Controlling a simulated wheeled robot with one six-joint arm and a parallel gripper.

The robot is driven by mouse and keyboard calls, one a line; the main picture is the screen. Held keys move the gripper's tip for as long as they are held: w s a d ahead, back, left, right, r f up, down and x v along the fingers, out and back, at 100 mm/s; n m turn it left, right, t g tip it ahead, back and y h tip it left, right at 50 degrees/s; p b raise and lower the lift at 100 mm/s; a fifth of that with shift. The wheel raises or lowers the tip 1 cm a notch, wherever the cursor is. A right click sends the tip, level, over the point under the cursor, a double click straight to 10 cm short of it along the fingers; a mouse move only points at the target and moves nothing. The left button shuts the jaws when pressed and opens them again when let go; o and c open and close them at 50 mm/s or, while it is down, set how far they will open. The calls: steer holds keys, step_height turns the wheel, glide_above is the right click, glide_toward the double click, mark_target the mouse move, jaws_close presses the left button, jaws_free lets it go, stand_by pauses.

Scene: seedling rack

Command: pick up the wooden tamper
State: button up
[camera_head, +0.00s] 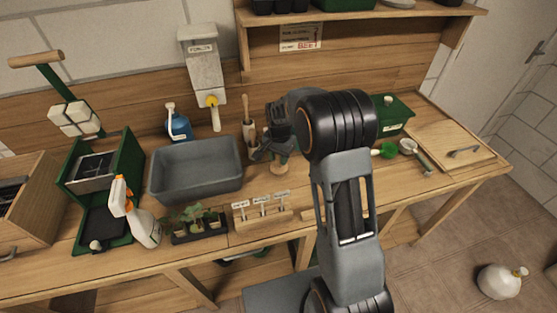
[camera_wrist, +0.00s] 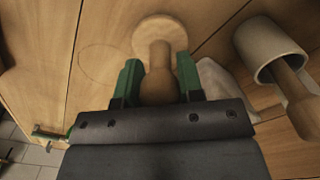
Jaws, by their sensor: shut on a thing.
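The wooden tamper has a round pale disc and a turned handle. In the wrist view its handle (camera_wrist: 160,72) stands between the two green fingers of my gripper (camera_wrist: 159,78), which is shut on it. The disc (camera_wrist: 160,28) shows beyond the fingertips. In the head view the tamper (camera_head: 280,169) is a small pale piece under my gripper (camera_head: 270,150), over the bench behind the plant labels. My arm hides part of this area. I cannot tell whether the disc touches the bench.
A pale pot (camera_wrist: 262,48) with a wooden-handled tool stands close on the right in the wrist view. A thin circle outline (camera_wrist: 103,66) marks the bench beside the disc. In the head view a grey tub (camera_head: 196,190) is to the left and a label block (camera_head: 262,217) in front.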

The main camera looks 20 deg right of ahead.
steer(key=s+d+r+b, duration=0.2)
steer(key=s+d+r, duration=0.7)
steer(key=s+r, duration=0.1)
steer(key=shift+d+r, duration=0.4)
steer(key=shift+r, duration=0.45)
steer(key=o, duration=0.5)
steer(key=c, duration=0.3)
steer(key=shift+a, duration=0.1)
steer(key=shift+c, duration=0.3)
